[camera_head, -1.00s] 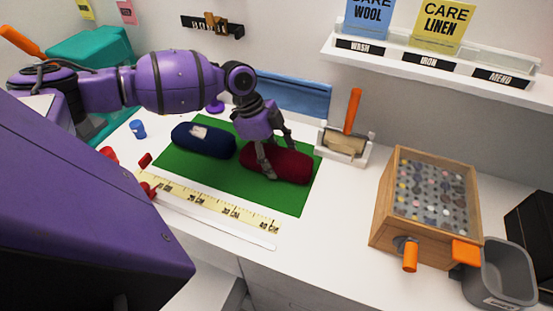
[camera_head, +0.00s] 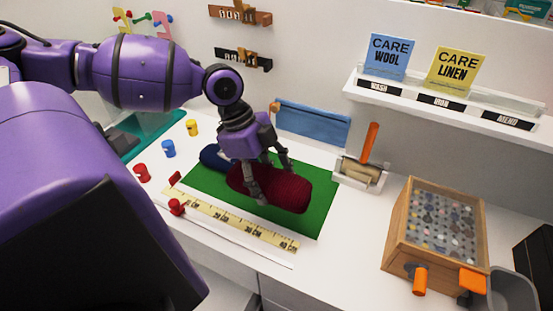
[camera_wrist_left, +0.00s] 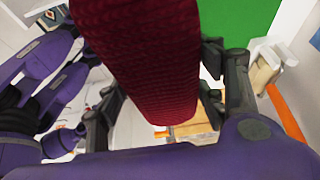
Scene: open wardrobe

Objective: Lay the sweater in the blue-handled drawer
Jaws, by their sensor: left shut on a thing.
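The folded dark red knitted sweater (camera_head: 294,192) is a thick roll. My left gripper (camera_head: 270,184) is shut across it, one finger on each side, and holds it above the green mat (camera_head: 318,222). In the left wrist view the red knit (camera_wrist_left: 150,62) fills the middle between the dark fingers. A navy roll (camera_head: 212,157) lies on the mat behind it, partly hidden by the gripper and the red roll. The drawer fronts under the counter show only in part, and no blue handle is visible.
A yellow measuring tape (camera_head: 232,221) lies along the mat's front edge. Red, blue and yellow spools stand at left. A wooden box of buttons (camera_head: 401,240) and a grey bin (camera_head: 512,290) stand at right. A holder with an orange-handled tool (camera_head: 370,145) stands behind the mat.

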